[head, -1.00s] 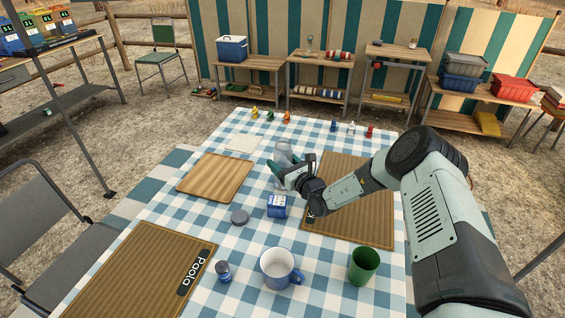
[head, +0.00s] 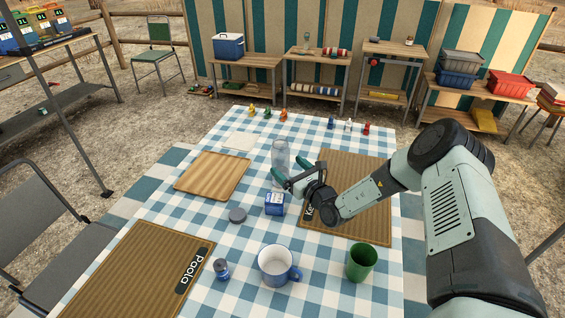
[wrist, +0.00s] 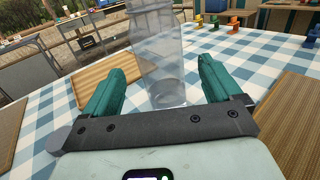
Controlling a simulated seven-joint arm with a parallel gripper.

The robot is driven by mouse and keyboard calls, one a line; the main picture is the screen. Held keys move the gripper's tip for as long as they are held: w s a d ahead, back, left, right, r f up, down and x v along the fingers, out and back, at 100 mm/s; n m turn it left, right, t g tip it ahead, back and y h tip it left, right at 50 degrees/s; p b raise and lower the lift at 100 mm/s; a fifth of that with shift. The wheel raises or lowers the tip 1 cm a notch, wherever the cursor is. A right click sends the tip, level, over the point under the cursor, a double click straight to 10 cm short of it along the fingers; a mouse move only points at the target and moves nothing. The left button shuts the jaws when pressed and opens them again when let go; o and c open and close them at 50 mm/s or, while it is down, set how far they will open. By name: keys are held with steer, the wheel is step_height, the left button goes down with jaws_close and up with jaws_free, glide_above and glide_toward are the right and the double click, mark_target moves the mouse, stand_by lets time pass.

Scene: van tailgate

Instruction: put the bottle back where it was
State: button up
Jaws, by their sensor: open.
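A clear, see-through bottle (head: 280,155) stands upright on the checked tablecloth in the middle of the table. My gripper (head: 289,170) is open, just in front of the bottle and to its right in the head view. In the wrist view the bottle (wrist: 158,60) stands beyond and between the two green fingers of my gripper (wrist: 160,90), with its top cut off by the picture's edge. I see no finger touching it.
A blue-and-white box (head: 274,204) and a grey lid (head: 237,215) lie near my gripper. A wooden board (head: 213,176) is to the left, a brown mat (head: 350,190) to the right. A mug (head: 275,264) and green cup (head: 361,262) stand in front. Small coloured figures line the far edge.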

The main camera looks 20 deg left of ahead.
steer(key=shift+v, duration=1.05)
steer(key=s+a+r+n+g+y, duration=0.1)
steer(key=s+r+n+g, duration=0.15)
steer(key=r+n, duration=0.35)
steer(key=s+a+r+n+g+y, duration=0.1)
steer(key=s+r+n+g+y, duration=0.2)
steer(key=r, duration=0.4)
steer(key=s+d+r+n+g+h, duration=0.45)
steer(key=s+r+n+g, duration=0.25)
steer(key=s+r+n, duration=0.3)
steer(key=s+d+r+n+t+h, duration=0.3)
steer(key=s+d+r+h, duration=0.4)
steer(key=s+d, duration=0.3)
steer(key=s+d+r+n+t+h, duration=0.4)
steer(key=s+d+r+h, duration=0.2)
steer(key=s+d, duration=0.4)
steer(key=d+r, duration=0.1)
steer(key=d, duration=0.3)
steer(key=shift+d+h, duration=0.15)
steer(key=shift+h, duration=0.2)
